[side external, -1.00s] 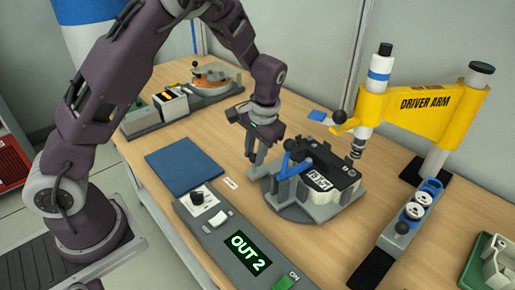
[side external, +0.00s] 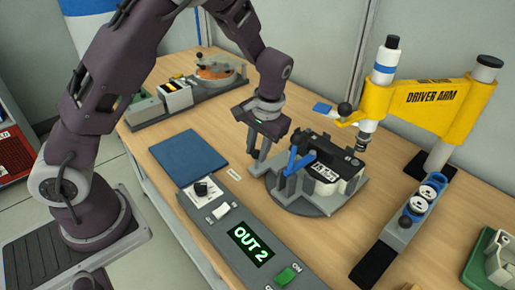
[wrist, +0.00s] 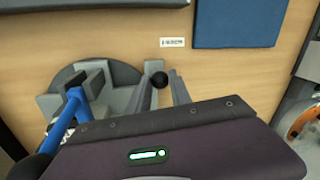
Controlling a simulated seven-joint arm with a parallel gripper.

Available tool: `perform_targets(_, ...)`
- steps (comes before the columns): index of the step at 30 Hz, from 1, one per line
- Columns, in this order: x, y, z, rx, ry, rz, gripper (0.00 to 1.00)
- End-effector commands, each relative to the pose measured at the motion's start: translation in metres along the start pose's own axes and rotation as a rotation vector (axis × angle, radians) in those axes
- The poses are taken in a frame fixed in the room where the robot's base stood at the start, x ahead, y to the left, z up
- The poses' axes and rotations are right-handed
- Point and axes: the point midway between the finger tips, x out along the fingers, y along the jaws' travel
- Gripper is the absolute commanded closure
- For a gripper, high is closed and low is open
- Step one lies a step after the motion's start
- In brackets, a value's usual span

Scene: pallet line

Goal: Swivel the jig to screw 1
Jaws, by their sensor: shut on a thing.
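The jig is a grey turntable (side external: 300,204) carrying a grey and black fixture with a white label (side external: 324,173) and a blue lever (side external: 293,160). The lever also shows at left in the wrist view (wrist: 66,117). My gripper (side external: 258,153) points down at the jig's left edge. My gripper's body hides part of the jig in the wrist view.
A grey control panel (side external: 214,235) in front reads "OUT 2", with a green switch (side external: 288,274). A blue mat (side external: 188,158) lies left of the jig. A stand with an orange part (side external: 215,70) is at the back. A grey rail with rollers (side external: 403,230) lies at right.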

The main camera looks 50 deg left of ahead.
Motion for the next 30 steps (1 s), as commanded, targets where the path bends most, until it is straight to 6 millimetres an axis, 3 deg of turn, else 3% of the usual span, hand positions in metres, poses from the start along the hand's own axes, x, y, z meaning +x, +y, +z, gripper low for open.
perform_targets(2,0.001,0.002,0.003,0.002,-0.009,0.001,1.00)
perform_targets(3,0.001,0.002,0.003,0.002,-0.010,0.002,0.67)
perform_targets(6,0.000,0.001,0.003,0.002,-0.008,0.001,0.54)
perform_targets(14,-0.001,0.001,0.002,0.002,-0.005,0.001,0.54)
perform_targets(24,-0.060,0.002,0.001,0.003,-0.003,0.003,0.54)
perform_targets(30,-0.071,0.001,0.002,0.002,-0.006,0.001,0.54)
